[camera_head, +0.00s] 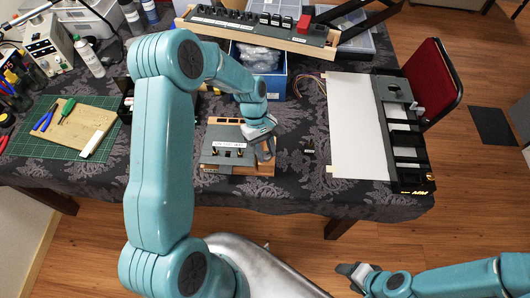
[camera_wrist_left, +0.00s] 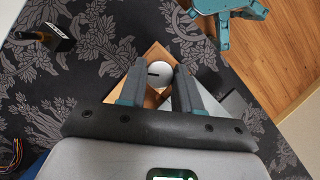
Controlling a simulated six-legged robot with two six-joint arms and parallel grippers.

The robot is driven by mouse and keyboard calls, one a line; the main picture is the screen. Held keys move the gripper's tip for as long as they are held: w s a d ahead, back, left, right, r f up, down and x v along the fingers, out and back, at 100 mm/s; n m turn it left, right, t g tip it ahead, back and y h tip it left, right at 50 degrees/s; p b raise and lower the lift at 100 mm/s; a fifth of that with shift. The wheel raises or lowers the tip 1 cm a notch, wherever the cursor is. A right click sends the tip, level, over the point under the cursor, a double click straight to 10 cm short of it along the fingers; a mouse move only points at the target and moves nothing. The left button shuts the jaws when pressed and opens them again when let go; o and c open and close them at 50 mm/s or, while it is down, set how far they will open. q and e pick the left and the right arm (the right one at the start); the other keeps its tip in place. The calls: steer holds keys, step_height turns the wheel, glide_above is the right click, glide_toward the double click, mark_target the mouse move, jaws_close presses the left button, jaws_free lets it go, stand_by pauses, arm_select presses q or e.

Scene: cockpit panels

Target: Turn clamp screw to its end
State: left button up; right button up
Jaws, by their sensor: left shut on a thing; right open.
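The clamp screw (camera_wrist_left: 160,74) is a round, pale knob with a dark slot, seen in the left wrist view above a wooden block. My left gripper (camera_wrist_left: 156,80) has one dark finger on each side of it and is shut on it. In the head view my left gripper (camera_head: 266,148) is at the right side of a small grey panel (camera_head: 222,157) on a wooden base, and hides the screw there. My right gripper (camera_head: 356,274) is open and empty, low in the head view, away from the table.
A blue box (camera_head: 275,84) and a long switch panel (camera_head: 250,29) stand behind. A green mat (camera_head: 50,148) with tools lies left. A white sheet (camera_head: 352,125) and a black rack (camera_head: 405,150) lie right. A small black block (camera_head: 309,147) sits nearby.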

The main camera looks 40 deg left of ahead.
arm_select(q)
steer(key=m, duration=0.2)
steer(key=m+g+y+b, duration=0.1)
steer(key=m+b, duration=0.1)
steer(key=m, duration=0.1)
steer(key=shift+w+m, duration=0.25)
steer(key=shift+m, duration=0.05)
steer(key=m+g+y+b, duration=0.1)
steer(key=m+y+b, duration=0.1)
steer(key=m, duration=0.2)
steer(key=shift+d+m, duration=0.15)
steer(key=shift+m, duration=0.25)
steer(key=shift+r, duration=0.1)
steer(key=o, duration=1)
steer(key=shift+o, duration=0.2)
steer(key=v, duration=1.6)
steer(key=shift+w+d, duration=0.2)
steer(key=shift+w, duration=0.05)
